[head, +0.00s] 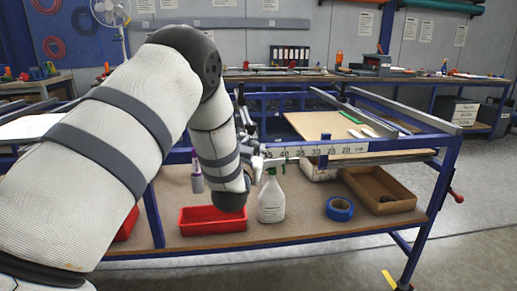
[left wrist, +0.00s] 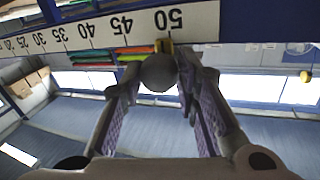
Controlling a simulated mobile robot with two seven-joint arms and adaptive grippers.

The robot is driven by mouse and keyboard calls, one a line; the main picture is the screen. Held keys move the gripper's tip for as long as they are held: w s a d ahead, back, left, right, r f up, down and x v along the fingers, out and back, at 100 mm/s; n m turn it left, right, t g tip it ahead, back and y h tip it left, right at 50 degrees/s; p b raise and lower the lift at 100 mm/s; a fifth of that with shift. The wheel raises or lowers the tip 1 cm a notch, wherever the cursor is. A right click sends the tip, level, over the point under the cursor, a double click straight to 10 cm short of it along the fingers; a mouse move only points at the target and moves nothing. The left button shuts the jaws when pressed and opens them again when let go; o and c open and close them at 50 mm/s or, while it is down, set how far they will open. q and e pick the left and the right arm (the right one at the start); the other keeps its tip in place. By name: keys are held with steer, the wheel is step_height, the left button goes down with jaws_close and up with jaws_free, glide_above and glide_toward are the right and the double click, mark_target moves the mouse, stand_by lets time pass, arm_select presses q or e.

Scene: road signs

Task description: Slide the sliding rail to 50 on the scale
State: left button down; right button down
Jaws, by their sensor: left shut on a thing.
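In the left wrist view, a round grey knob (left wrist: 158,73) of the sliding rail sits between the fingers of my left gripper (left wrist: 157,82), which is shut on it. A small yellow pointer (left wrist: 165,46) shows just behind the knob. It lies close to the 50 on the white scale (left wrist: 105,32), whose numbers appear upside down; exact alignment is hard to tell. In the head view, the scale (head: 318,153) runs along the front of the blue workbench. There my left gripper (head: 254,150) is at the scale's left part, partly hidden by my forearm. My right gripper is not in view.
On the bench's lower shelf stand a red bin (head: 208,222), a white spray bottle (head: 271,200), a roll of blue tape (head: 339,208) and a cardboard box (head: 381,190). A board (head: 320,124) lies on the bench top. Grey floor is open at the right.

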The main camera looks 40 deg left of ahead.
arm_select(q)
steer(key=shift+s+a, duration=0.15)
steer(key=shift+a, duration=0.05)
steer(key=c, duration=1.2)
jaws_free()
steer(key=v, duration=1.2)
steer(key=shift+f, duration=0.1)
